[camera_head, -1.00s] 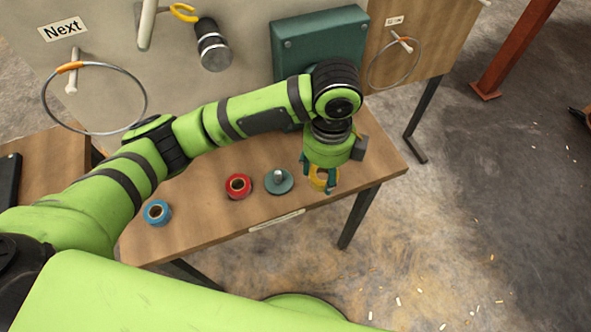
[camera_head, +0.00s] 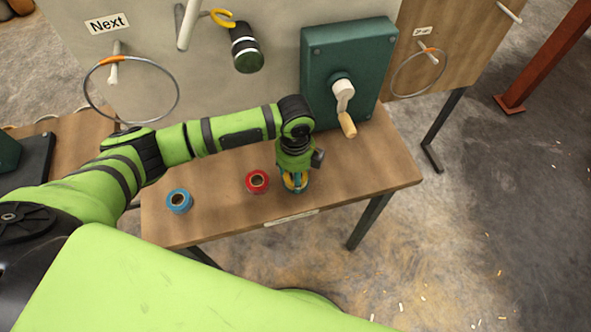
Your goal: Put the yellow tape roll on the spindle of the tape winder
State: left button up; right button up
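The yellow tape roll (camera_head: 288,182) is at the fingers of my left gripper (camera_head: 295,183), close over the spot of the tape winder's teal round base. The gripper appears shut on the roll and points down. The hand and roll hide the spindle and nearly all of the base, so I cannot tell whether the roll is around the spindle or above it. My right gripper is not in view.
A red tape roll (camera_head: 257,181) lies just left of my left gripper, and a blue tape roll (camera_head: 179,201) farther left on the wooden table (camera_head: 225,215). A teal box (camera_head: 321,62) with a crank (camera_head: 345,103) stands behind. The table's right part is clear.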

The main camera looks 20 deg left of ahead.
pick_arm(q)
jog(key=shift+f, duration=0.2)
jog(key=o, duration=1.2)
jog(key=shift+r, duration=0.1)
notch_tip(320, 180, up, 12)
jog(key=shift+r+b, duration=0.15)
jog(key=shift+b, duration=0.4)
